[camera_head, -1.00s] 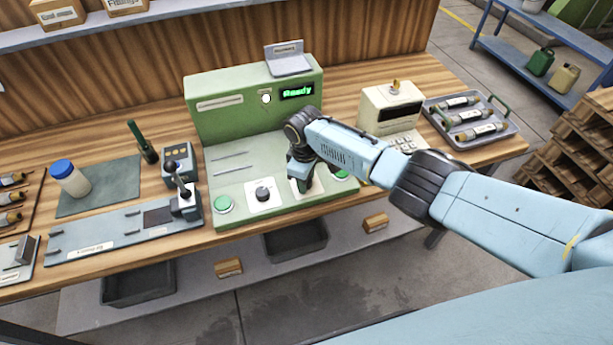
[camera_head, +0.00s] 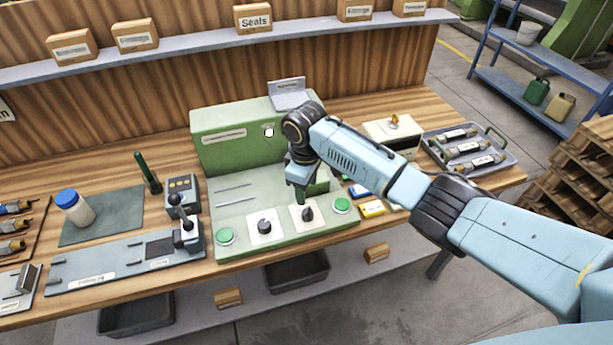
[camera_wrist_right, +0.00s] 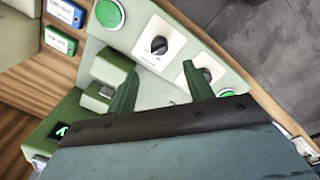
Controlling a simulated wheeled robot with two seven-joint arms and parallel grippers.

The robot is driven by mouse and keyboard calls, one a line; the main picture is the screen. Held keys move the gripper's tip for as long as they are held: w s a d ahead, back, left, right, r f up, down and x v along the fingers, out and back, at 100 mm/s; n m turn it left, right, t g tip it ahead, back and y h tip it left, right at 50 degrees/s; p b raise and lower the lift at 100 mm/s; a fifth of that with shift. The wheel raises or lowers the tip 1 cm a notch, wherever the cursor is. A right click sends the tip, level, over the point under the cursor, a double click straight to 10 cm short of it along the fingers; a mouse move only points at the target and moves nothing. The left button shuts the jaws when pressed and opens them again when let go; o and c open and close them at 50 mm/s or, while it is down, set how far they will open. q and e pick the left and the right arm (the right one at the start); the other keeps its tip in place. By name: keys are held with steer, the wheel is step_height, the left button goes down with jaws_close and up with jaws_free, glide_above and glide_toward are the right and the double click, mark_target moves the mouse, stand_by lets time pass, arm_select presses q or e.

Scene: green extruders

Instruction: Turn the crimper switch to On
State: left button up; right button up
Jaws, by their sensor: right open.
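The green machine (camera_head: 215,160) stands on the bench with two black rotary knobs on white plates and a green button at each end. The right knob (camera_head: 308,213) and left knob (camera_head: 264,226) show clearly, but their plate markings are too small to read. My right gripper (camera_head: 300,194) is open and empty, just behind and above the right knob, apart from it. In the right wrist view, between and beyond my open fingers (camera_wrist_right: 162,90), the right knob (camera_wrist_right: 158,45) shows whole. The left knob (camera_wrist_right: 188,76) is partly hidden by a finger. My left gripper is out of view.
Green buttons (camera_head: 225,236) and (camera_head: 342,205) flank the knobs. Blue and yellow boxes (camera_head: 372,208) lie right of the machine. A lever tool (camera_head: 187,230) stands left, and a tray of parts (camera_head: 510,157) lies at the right. My arm hides the machine's display.

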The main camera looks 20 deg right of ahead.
steer(key=shift+a+r, duration=0.1)
steer(key=shift+r, duration=1.3)
